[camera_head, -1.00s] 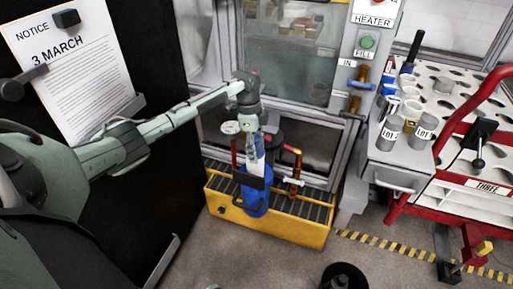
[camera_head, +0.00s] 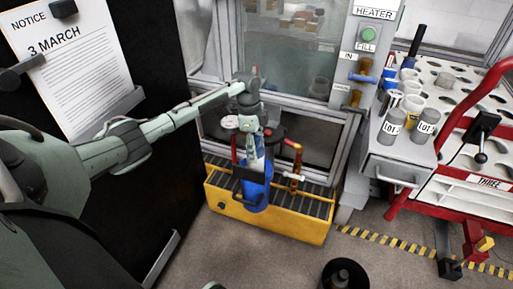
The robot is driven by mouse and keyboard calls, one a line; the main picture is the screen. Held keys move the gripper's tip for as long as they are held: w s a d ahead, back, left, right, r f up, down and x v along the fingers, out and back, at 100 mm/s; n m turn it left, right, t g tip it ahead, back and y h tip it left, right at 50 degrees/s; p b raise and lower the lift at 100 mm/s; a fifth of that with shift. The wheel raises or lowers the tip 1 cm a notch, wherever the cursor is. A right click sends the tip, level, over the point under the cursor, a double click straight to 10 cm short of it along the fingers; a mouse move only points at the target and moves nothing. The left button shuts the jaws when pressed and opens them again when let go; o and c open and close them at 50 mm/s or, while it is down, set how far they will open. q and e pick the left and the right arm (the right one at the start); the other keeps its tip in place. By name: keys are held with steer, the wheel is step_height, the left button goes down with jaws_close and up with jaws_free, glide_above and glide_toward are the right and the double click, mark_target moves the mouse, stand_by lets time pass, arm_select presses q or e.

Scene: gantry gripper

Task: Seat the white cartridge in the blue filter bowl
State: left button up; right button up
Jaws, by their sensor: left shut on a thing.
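The blue filter bowl (camera_head: 257,197) stands upright in the pipework above the yellow grated tray, behind a dark bracket. My left gripper (camera_head: 255,163) reaches in from the left and points down at the bowl's top. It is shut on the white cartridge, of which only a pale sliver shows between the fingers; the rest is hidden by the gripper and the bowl. The cartridge's lower end looks to be inside the bowl, but I cannot tell how deep it sits. My right gripper is not in view.
The yellow tray (camera_head: 225,204) lies under the bowl. A red-handled pipe (camera_head: 297,160) and a gauge (camera_head: 230,122) flank it closely. Grey lot cups (camera_head: 390,127) stand on a cabinet at right, by a red-framed cart (camera_head: 453,150).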

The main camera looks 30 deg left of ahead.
arm_select(q)
steer(key=shift+f, duration=0.15)
steer(key=o, duration=1.1)
steer(key=shift+o, duration=0.2)
steer(key=r, duration=0.4)
steer(key=a+r, duration=0.1)
steer(key=r, duration=0.6)
steer(key=shift+s+a+r, duration=0.2)
steer(key=shift+s+r, duration=0.05)
steer(key=shift+r, duration=0.15)
